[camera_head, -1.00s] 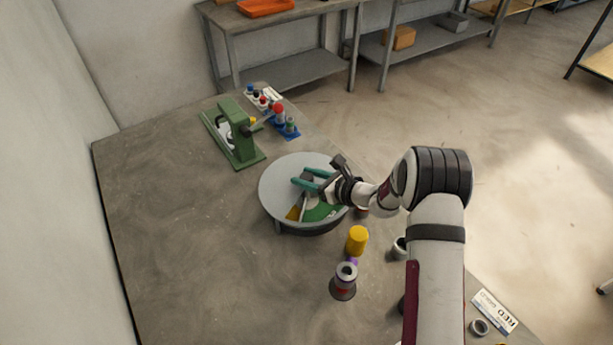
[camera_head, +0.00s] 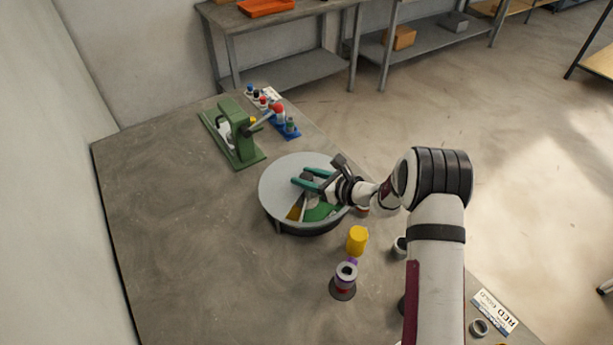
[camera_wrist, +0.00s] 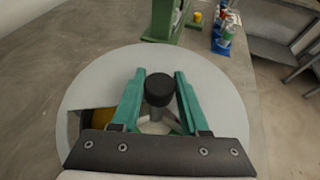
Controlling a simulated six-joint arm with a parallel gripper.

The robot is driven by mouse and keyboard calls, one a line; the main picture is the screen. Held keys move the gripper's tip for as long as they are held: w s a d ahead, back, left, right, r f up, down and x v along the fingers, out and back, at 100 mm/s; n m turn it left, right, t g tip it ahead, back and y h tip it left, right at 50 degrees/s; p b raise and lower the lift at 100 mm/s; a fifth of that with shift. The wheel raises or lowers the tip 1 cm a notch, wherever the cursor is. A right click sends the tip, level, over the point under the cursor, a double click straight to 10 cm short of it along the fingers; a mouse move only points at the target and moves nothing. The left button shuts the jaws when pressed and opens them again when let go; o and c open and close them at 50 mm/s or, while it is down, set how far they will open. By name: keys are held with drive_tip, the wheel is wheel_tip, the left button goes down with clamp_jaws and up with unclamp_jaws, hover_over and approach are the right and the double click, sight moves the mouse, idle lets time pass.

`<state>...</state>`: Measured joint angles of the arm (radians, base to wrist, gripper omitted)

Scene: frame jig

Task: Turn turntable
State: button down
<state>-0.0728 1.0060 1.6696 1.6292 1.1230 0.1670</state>
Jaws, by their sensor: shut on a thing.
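The turntable (camera_head: 280,188) is a round grey disc on a dark base on the table. Its cover has a cut-out that shows a green sector and an orange-brown sector. It fills the middle of the wrist view (camera_wrist: 85,90). My gripper (camera_head: 307,178) is over the disc, coming in from the right. In the wrist view its teal fingers (camera_wrist: 158,90) stand on either side of a black knob (camera_wrist: 159,88) at the turntable's centre, shut on it. The fingers and palm hide part of the disc.
A green press (camera_head: 235,135) and a blue rack with coloured pieces (camera_head: 286,127) stand behind the turntable. A yellow cylinder (camera_head: 357,239) and a purple-and-grey stack on a dark disc (camera_head: 345,278) stand in front. The table's left side is clear.

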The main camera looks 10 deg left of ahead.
drive_tip(key=shift+g, duration=0.3)
drive_tip(key=n+g+y, duration=0.1)
drive_tip(key=n+g, duration=0.2)
drive_tip(key=shift+d+n+y, duration=0.1)
drive_tip(key=shift+n+y, duration=0.2)
drive_tip(key=shift+n+g, duration=1.7)
drive_tip(key=shift+g, duration=0.6)
drive_tip(key=shift+c, duration=2.1)
unclamp_jaws()
drive_tip(key=v, duration=1.2)
